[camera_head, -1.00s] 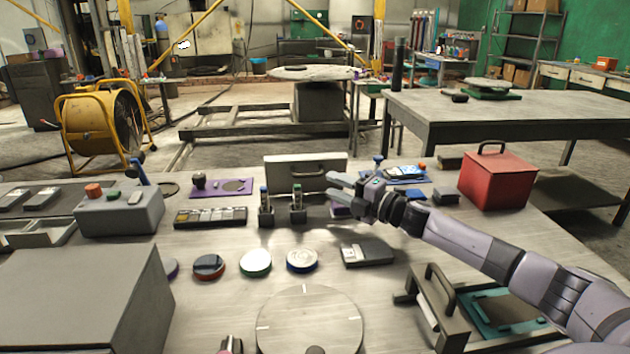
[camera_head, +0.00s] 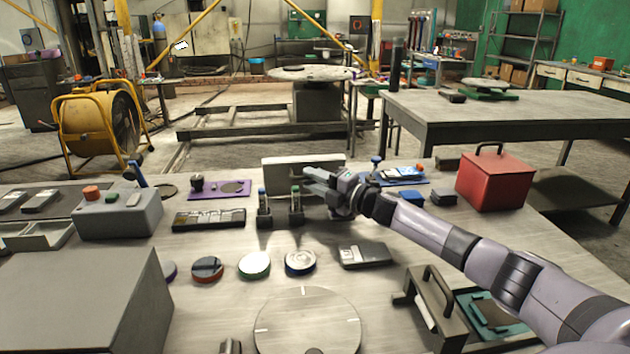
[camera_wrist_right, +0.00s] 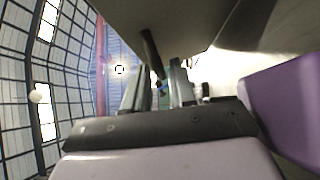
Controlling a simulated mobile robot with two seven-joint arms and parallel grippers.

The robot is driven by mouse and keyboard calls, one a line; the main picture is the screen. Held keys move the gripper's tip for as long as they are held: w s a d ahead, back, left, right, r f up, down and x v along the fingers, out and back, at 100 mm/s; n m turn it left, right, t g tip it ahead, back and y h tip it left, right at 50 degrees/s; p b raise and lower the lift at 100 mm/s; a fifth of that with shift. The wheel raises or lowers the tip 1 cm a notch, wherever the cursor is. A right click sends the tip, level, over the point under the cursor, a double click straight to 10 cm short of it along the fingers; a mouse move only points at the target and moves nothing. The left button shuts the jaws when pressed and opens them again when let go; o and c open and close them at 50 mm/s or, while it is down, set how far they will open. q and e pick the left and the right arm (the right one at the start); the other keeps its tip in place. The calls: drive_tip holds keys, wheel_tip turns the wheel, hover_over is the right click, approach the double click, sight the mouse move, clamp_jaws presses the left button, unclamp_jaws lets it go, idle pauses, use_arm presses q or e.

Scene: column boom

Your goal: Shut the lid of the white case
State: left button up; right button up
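The white case (camera_head: 276,176) stands at the back middle of the bench in the head view, a pale panel facing me. My right gripper (camera_head: 308,181) is in front of its right half and hides the handle there. In the right wrist view a large pale panel (camera_wrist_right: 175,20) fills the top, with a dark bar (camera_wrist_right: 151,52) by the fingers. The right fingers (camera_wrist_right: 157,92) are apart with a gap between them. I cannot tell if they touch the case, nor the lid's exact angle. My left gripper is not in view.
Two small dark holders (camera_head: 265,210) stand just in front of the case. A red box (camera_head: 493,182) is at the right, a grey button box (camera_head: 118,213) at the left. A round disc (camera_head: 308,325) lies at the front. Bench between is partly clear.

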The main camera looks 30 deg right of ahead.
clamp_jaws()
idle(1.2)
